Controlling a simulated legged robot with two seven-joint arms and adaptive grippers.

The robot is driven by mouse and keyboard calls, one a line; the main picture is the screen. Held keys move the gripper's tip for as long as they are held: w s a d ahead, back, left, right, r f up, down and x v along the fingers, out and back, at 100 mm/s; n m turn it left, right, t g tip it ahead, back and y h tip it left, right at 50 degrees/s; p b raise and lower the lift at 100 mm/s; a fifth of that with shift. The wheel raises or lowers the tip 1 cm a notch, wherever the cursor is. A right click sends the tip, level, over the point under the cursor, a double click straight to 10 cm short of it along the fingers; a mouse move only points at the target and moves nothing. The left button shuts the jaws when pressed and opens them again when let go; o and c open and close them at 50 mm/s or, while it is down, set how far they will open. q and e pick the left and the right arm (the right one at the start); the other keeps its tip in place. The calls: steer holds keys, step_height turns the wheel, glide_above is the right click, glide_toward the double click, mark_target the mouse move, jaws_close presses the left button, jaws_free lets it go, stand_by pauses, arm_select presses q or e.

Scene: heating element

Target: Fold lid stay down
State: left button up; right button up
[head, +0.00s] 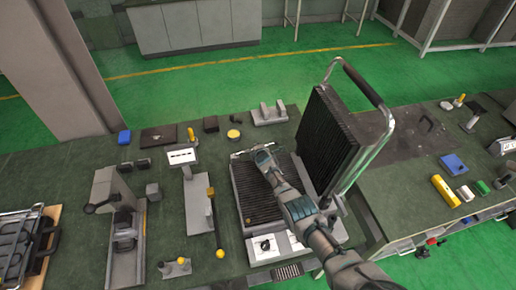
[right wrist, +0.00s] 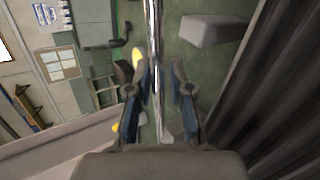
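The grill stands on the bench with its lid (head: 327,138) raised, the dark ribbed plate upright at the right of the ribbed base (head: 258,205). My right gripper (head: 263,153) is over the back of the base, left of the lid. A thin bright metal bar, apparently the lid stay (head: 240,153), shows beside its fingertips. In the right wrist view the stay (right wrist: 157,40) runs between the two fingers of my right gripper (right wrist: 161,85). The fingers are apart, with the rod closer to the left one; contact cannot be told. My left gripper is not in view.
The lid's metal handle frame (head: 380,140) rises at the right of the base. A stand with a white label (head: 182,157) and a yellow-tipped lever (head: 216,225) stand left of the grill. A grey block fixture (head: 269,115) is behind it. Other tools crowd the bench further left.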

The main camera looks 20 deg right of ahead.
steer(key=shift+o, duration=0.4)
steer(key=shift+a, duration=0.15)
steer(key=v, duration=0.6)
steer(key=shift+s+r, duration=0.4)
steer(key=shift+s, duration=0.15)
